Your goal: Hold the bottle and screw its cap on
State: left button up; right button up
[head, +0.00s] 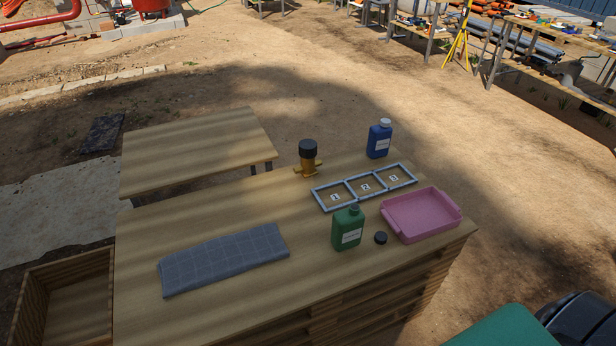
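A green bottle (347,231) with a pale label stands upright near the front of the wooden table. A narrow dark neck shows at its top. A small black cap (380,238) lies on the table just right of it, apart from the bottle. A blue bottle (379,142) with a light grey cap on top stands upright at the back right of the table. Neither of my grippers is in view, and nothing holds either bottle.
A grey tray with three numbered compartments (336,209) lies behind the green bottle. A pink tray (385,215) is right of the cap. A brass fitting with a black top (308,155) stands behind. A grey cloth (222,262) lies left; bare wood separates it from the bottle.

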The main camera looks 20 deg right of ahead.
aim_at(348, 225)
jog(key=z, duration=1.35)
jog(key=i+l+u, duration=0.25)
jog(key=l, duration=0.35)
jog(key=i+l+u, duration=0.15)
jog(key=i+l, duration=0.15)
jog(key=i+l+u, duration=0.15)
jog(key=l, duration=0.25)
jog(key=i+l+u, duration=0.1)
jog(key=l, duration=0.3)
jog(key=i+l+u, duration=0.15)
jog(key=l, duration=0.2)
